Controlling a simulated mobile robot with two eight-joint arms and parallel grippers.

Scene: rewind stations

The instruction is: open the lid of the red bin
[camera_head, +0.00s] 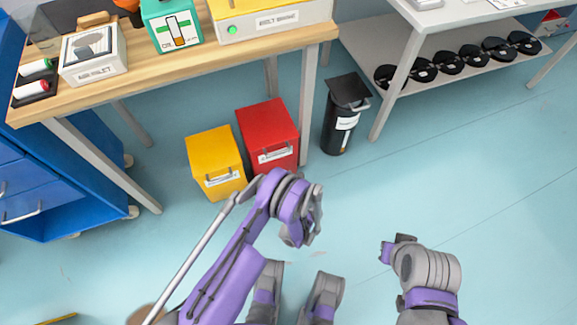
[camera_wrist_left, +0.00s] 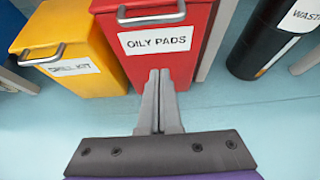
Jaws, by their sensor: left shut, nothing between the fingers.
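The red bin (camera_head: 268,128) stands on the floor beside the workbench, with its lid down. In the left wrist view the red bin (camera_wrist_left: 178,62) fills the upper middle, with a white "OILY PADS" label and a grey handle (camera_wrist_left: 151,17) along the front of the lid. My left gripper (camera_wrist_left: 160,72) is shut and empty, its fingertips overlapping the bin's front just below the label. Contact cannot be told. In the head view my left arm reaches in front of the bins and its fingers are not clearly seen. My right arm is at the lower right, its fingers not visible.
A yellow bin (camera_head: 214,158) stands close on the left of the red bin. A black waste bin (camera_head: 339,125) stands to the right. The wooden workbench (camera_head: 175,62) is behind and above, with a leg beside the red bin. Floor at the right is clear.

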